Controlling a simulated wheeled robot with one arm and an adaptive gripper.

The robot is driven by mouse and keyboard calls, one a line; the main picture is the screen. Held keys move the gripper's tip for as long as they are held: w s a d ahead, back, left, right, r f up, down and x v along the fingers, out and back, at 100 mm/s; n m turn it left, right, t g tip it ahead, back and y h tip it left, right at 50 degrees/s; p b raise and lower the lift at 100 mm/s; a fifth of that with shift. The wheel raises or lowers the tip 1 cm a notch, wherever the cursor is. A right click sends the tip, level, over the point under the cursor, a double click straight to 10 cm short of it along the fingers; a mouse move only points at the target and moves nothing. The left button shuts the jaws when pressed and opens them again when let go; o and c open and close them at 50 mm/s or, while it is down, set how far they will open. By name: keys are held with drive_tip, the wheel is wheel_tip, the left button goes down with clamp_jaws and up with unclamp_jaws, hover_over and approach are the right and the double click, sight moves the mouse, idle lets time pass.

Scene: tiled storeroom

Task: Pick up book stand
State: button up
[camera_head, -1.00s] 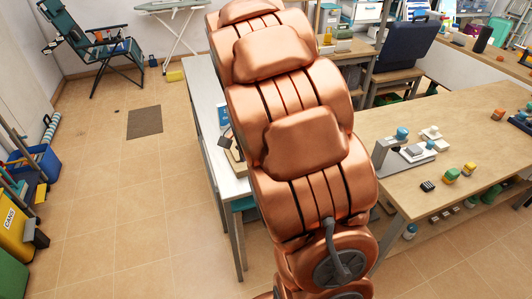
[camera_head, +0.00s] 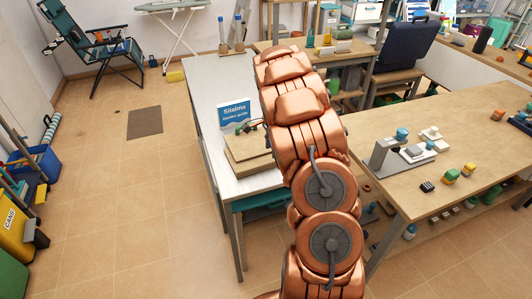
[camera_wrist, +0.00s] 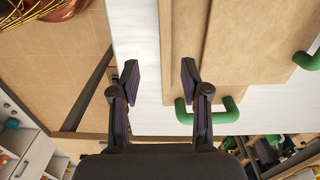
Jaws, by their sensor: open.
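A blue and white garden guide (camera_head: 234,112) stands upright on the white table (camera_head: 205,85). Whatever supports it is not clear, so I cannot tell the book stand apart from it. In the wrist view my gripper (camera_wrist: 158,84) is open and empty, its two dark fingers spread apart. A flat wooden piece with green handles (camera_wrist: 240,60) lies just to the right of the fingers, over the white table top (camera_wrist: 142,50). My gripper is hidden behind my copper arm in the head view.
A stacked wooden block or box (camera_head: 250,160) lies on the table in front of the guide. A wooden workbench (camera_head: 460,125) with small coloured items stands at the right. Tiled floor (camera_head: 130,200) is open at the left.

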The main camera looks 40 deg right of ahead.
sight(272, 161)
drive_tip(key=shift+w+d+f+p, duration=0.1)
drive_tip(key=shift+f+p, duration=0.3)
drive_tip(key=shift+f, duration=0.3)
drive_tip(key=shift+w+d+f+p, duration=0.15)
drive_tip(key=shift+f+p, duration=0.2)
drive_tip(key=shift+f, duration=0.4)
drive_tip(key=shift+w+d+f+p, duration=0.1)
drive_tip(key=shift+f+p, duration=0.3)
drive_tip(key=shift+f, duration=0.3)
drive_tip(key=shift+a+f, duration=0.15)
drive_tip(key=shift+f, duration=1)
clamp_jaws()
